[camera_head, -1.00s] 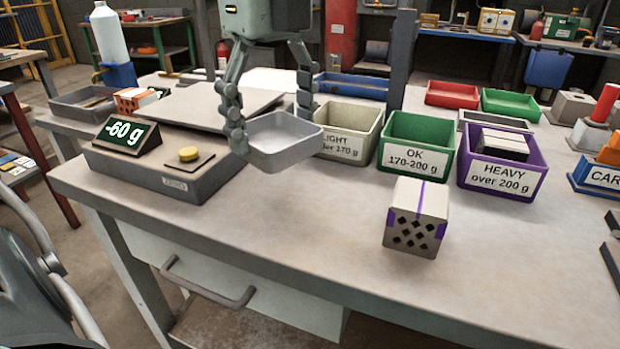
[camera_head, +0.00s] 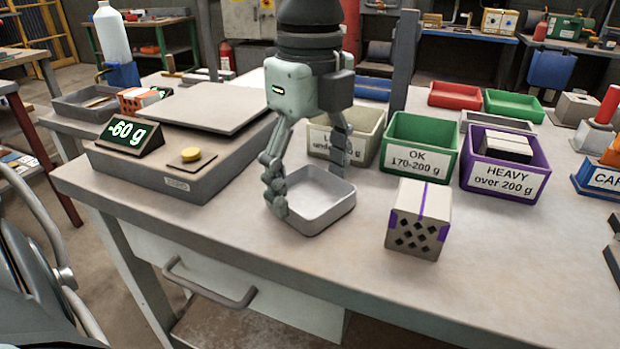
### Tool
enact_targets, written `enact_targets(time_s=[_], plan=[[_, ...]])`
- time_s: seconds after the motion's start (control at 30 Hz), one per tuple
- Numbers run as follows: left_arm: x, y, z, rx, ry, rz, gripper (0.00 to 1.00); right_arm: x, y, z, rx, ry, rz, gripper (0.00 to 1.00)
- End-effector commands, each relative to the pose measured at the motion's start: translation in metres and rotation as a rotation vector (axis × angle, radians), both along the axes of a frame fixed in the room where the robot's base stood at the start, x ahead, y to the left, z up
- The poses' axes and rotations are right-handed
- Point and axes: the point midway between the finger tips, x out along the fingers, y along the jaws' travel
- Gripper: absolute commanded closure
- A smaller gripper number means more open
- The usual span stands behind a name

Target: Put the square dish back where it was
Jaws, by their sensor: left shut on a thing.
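The square dish (camera_head: 322,222) is a shallow, light grey, empty tray in the middle of the bench. My left gripper (camera_head: 308,178) comes from above and is shut on the dish, one finger at its left side and the other at its far side. The dish looks level and is at or just above the bench top; I cannot tell if it touches. The scale (camera_head: 205,108) stands to the left with a bare plate, and its display (camera_head: 128,133) reads -60 g. My right gripper is not in view.
A hollow brick with purple marks (camera_head: 419,217) stands just right of the dish. Behind are the LIGHT bin (camera_head: 375,150), the green OK bin (camera_head: 405,166) and the purple HEAVY bin (camera_head: 478,183) with a block in it. The bench front (camera_head: 330,270) is clear.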

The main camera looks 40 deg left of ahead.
Motion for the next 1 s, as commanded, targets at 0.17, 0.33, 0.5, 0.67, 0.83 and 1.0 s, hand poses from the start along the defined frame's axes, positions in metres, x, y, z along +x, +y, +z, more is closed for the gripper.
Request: enact_targets(time_s=[0.17, 0.33, 0.5, 0.67, 0.83, 1.0], plan=[[0.0, 0.0, -0.001, 0.0, 0.0, 0.0, 0.2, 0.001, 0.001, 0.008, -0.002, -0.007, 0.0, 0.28], [0.0, 0.0, -0.001, 0.0, 0.0, 0.0, 0.03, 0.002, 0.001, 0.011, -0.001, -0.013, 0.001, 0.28], [0.0, 0.0, -0.001, 0.0, 0.0, 0.0, 0.03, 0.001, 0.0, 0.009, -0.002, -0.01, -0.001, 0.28], [0.0, 0.0, 0.0, 0.0, 0.0, 0.0, 0.03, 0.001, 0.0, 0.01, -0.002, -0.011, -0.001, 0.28], [0.002, 0.001, 0.015, 0.001, -0.006, 0.002, 0.03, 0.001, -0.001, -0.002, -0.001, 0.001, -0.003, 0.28], [0.002, 0.001, 0.052, 0.002, -0.006, 0.003, 0.03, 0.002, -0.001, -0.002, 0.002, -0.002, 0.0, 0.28]])
